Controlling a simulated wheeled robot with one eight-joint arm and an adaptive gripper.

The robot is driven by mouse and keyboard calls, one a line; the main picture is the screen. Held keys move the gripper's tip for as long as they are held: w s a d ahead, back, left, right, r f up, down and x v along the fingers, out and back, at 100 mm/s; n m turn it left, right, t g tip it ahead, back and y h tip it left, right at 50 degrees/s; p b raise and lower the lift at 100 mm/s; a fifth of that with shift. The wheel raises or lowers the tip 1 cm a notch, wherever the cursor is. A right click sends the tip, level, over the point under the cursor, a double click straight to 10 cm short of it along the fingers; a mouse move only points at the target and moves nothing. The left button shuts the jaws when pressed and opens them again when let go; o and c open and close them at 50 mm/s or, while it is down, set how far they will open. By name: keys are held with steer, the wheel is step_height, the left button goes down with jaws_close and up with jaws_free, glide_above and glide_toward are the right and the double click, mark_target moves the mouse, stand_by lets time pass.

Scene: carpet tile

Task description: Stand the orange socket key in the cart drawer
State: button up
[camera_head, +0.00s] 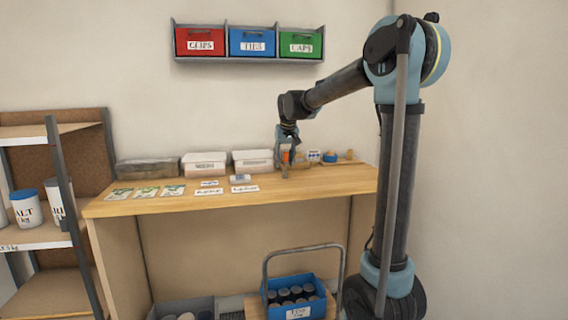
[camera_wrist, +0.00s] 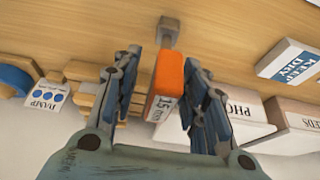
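The orange socket key (camera_wrist: 166,85) is in the middle of the wrist view, with a label on its orange handle and a grey metal end pointing toward the top. It shows small in the head view (camera_head: 285,157) at the right part of the bench. My gripper (camera_wrist: 163,60) is open, with one finger on each side of the orange handle. A gap shows on the left; whether the right finger touches cannot be told. In the head view my gripper (camera_head: 284,166) is low over the bench top. No cart drawer can be clearly made out.
The wooden bench (camera_head: 230,199) bears white boxes (camera_head: 204,164), cards and small labelled items. Below it stands a cart with a grey handle (camera_head: 303,247) and a blue bin (camera_head: 275,312) of dark round items. A shelf (camera_head: 40,238) with white tubs is at left.

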steer(key=shift+w+f, duration=0.15)
steer(key=shift+f, duration=0.2)
jaws_close()
steer(key=shift+r, duration=0.1)
step_height(320, 180, up, 10)
steer(key=shift+f, duration=0.1)
stand_by(0.4)
